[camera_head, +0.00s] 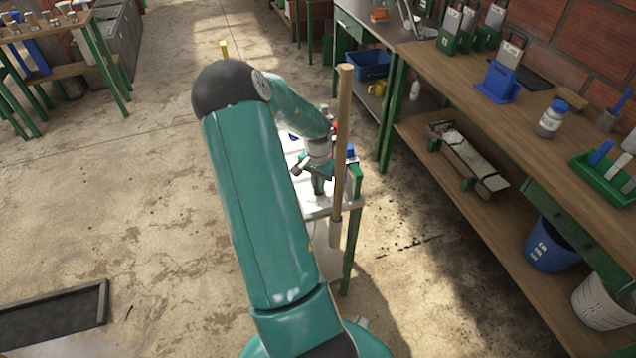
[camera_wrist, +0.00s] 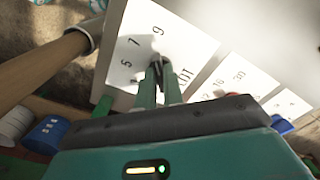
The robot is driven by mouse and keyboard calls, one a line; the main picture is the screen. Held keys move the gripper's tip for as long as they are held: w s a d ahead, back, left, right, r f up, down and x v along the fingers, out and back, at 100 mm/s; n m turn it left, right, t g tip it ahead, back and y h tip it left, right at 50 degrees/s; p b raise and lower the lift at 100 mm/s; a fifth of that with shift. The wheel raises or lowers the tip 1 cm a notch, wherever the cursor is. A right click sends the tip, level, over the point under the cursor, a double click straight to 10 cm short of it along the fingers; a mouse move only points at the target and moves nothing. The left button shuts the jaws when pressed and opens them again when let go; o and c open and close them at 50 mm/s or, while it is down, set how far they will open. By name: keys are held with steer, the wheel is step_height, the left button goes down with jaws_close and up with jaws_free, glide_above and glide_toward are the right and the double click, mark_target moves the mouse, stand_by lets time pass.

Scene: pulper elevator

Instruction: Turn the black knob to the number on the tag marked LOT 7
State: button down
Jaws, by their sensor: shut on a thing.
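In the wrist view a white dial plate (camera_wrist: 150,22) carries the printed numbers 5, 7, 9 and what looks like 11. My gripper (camera_wrist: 157,68) is shut at the middle of this plate, on a small dark piece that I take to be the black knob (camera_wrist: 157,57). The fingers hide most of it, and I cannot tell which number it points to. In the head view my gripper (camera_head: 319,184) is down at a small green-legged stand (camera_head: 318,207), partly behind my arm. I cannot read a LOT 7 tag in either view.
A wooden pole (camera_head: 343,130) stands upright close to my gripper's right; it also shows in the wrist view (camera_wrist: 45,72). More white numbered plates (camera_wrist: 236,78) lie to the right. A long workbench (camera_head: 470,95) with tagged holders (camera_head: 501,77) runs along the right. The floor at left is mostly clear.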

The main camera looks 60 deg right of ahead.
steer(key=n, duration=0.5)
steer(key=shift+s+n, duration=0.1)
steer(key=shift+n, duration=0.2)
stand_by(0.4)
steer(key=c, duration=1.5)
jaws_free()
steer(key=shift+r, duration=0.15)
step_height(320, 180, up, 14)
steer(key=shift+f, duration=0.2)
